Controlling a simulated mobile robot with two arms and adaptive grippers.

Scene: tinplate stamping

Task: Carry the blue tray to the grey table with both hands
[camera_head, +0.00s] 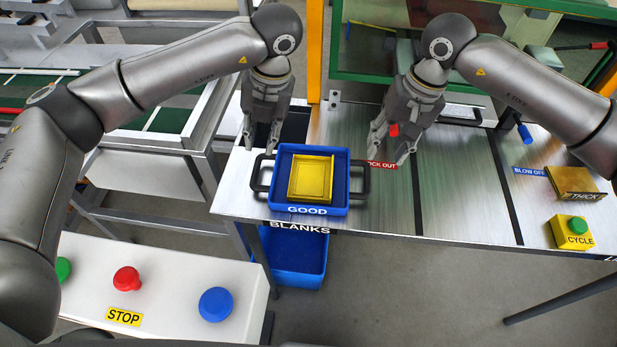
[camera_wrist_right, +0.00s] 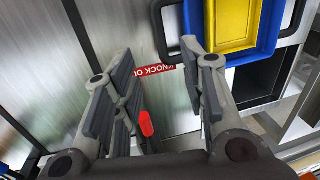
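The blue tray (camera_head: 337,180) labelled GOOD sits at the front left of a metal table, with a yellow plate-like part (camera_head: 311,178) in it. It has a black handle on its left (camera_head: 261,173) and one on its right (camera_head: 360,177). My left gripper (camera_head: 260,146) is open just behind the left handle, apart from it. My right gripper (camera_head: 391,156) is open behind and right of the right handle. In the right wrist view its fingers (camera_wrist_right: 163,95) are spread with no tray part between them, and the tray (camera_wrist_right: 195,22) shows at the upper right. I cannot tell which surface is the grey table.
A second blue bin (camera_head: 294,257) stands below, near the BLANKS label. A panel with STOP (camera_head: 124,317), red (camera_head: 127,279) and blue (camera_head: 216,304) buttons is in front. A red knob (camera_head: 393,130) is by my right gripper. A CYCLE button box (camera_head: 571,232) is at right.

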